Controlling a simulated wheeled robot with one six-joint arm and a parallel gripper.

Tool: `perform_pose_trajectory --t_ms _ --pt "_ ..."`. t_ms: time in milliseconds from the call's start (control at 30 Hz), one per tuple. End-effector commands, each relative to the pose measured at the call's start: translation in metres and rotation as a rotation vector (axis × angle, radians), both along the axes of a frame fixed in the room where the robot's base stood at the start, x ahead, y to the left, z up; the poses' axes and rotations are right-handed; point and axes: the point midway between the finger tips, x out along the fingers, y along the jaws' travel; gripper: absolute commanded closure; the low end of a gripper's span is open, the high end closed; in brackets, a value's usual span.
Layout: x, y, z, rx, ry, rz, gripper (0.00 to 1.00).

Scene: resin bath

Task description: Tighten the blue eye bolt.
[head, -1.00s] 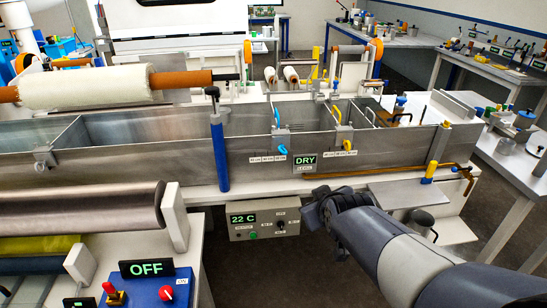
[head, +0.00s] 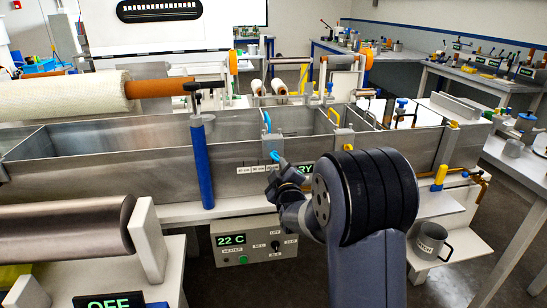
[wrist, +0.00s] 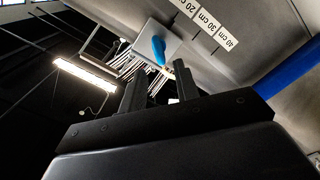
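A grey clamp (head: 268,146) sits over the front wall of the bath. A blue loop (head: 267,122) stands on its top, and a small blue part (head: 274,156), seemingly the blue eye bolt, sticks out of its front. The front part also shows in the wrist view (wrist: 159,50), against the clamp plate; its eye is not clear. My gripper (head: 276,183) is just below it in the head view. In the wrist view my gripper (wrist: 157,80) is open and empty, its two dark fingers apart. The blue part lies just beyond the fingertips, not visibly held.
A blue post (head: 201,165) stands left of the blue part. Below is a heater box (head: 250,243) reading 22 C. A grey mug (head: 431,241) stands at the right.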

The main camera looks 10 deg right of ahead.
Motion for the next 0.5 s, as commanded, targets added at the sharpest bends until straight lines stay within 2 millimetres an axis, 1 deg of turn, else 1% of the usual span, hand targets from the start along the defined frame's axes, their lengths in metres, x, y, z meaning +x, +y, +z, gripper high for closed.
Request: perform_pose_trajectory --t_ms 33,100,300,500 --pt "0.01 0.0 0.001 0.0 0.001 -0.001 0.7" --pt "0.022 0.0 0.001 0.0 0.001 0.0 0.7" --pt "0.053 0.0 0.001 0.001 0.001 0.0 0.7" --pt "0.071 0.0 0.0 0.001 0.001 0.0 0.7"
